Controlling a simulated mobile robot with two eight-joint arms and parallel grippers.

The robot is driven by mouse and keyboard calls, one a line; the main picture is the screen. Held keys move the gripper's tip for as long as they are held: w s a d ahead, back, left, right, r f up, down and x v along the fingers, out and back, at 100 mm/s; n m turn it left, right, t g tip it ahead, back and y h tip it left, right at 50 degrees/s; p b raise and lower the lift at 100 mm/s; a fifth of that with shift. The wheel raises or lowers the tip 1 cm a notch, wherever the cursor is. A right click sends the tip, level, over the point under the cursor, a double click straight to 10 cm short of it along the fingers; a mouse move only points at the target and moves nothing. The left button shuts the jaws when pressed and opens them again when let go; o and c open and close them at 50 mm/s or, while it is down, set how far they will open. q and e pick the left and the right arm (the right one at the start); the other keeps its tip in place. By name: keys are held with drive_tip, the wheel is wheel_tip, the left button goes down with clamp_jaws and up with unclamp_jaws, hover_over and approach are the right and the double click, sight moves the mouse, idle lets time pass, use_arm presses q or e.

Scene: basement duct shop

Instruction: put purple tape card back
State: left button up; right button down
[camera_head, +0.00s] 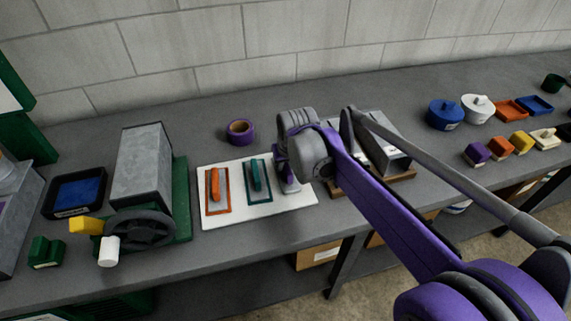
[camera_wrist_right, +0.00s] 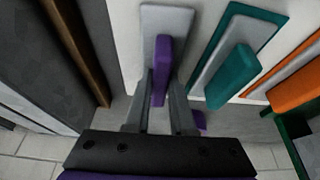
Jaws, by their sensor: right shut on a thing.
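The white board (camera_head: 214,219) lies on the grey bench. It bears an orange-handled card (camera_head: 215,187) at its left and a teal-handled card (camera_head: 258,178) in its middle, each in a matching coloured outline. My right gripper (camera_head: 288,182) is over the board's right part, pointing down. In the right wrist view its two fingers are shut on the purple handle of the purple tape card (camera_wrist_right: 162,65), whose flat plate is pale grey. The teal card (camera_wrist_right: 236,72) is beside it. I cannot tell whether the purple card touches the board. My left gripper is out of view.
A purple tape roll (camera_head: 240,131) stands behind the board. A green-based machine with a handwheel (camera_head: 140,230) is close on the left. A grey block on a wooden base (camera_head: 392,158) is close on the right. Pots and coloured blocks stand farther right.

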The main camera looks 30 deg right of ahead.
drive_tip(key=c, duration=0.8)
unclamp_jaws()
drive_tip(key=shift+o, duration=0.2)
drive_tip(key=shift+r, duration=0.25)
drive_tip(key=p+v, duration=0.1)
drive_tip(key=v, duration=1)
drive_tip(key=shift+s+r, duration=0.25)
drive_tip(key=shift+r, duration=0.1)
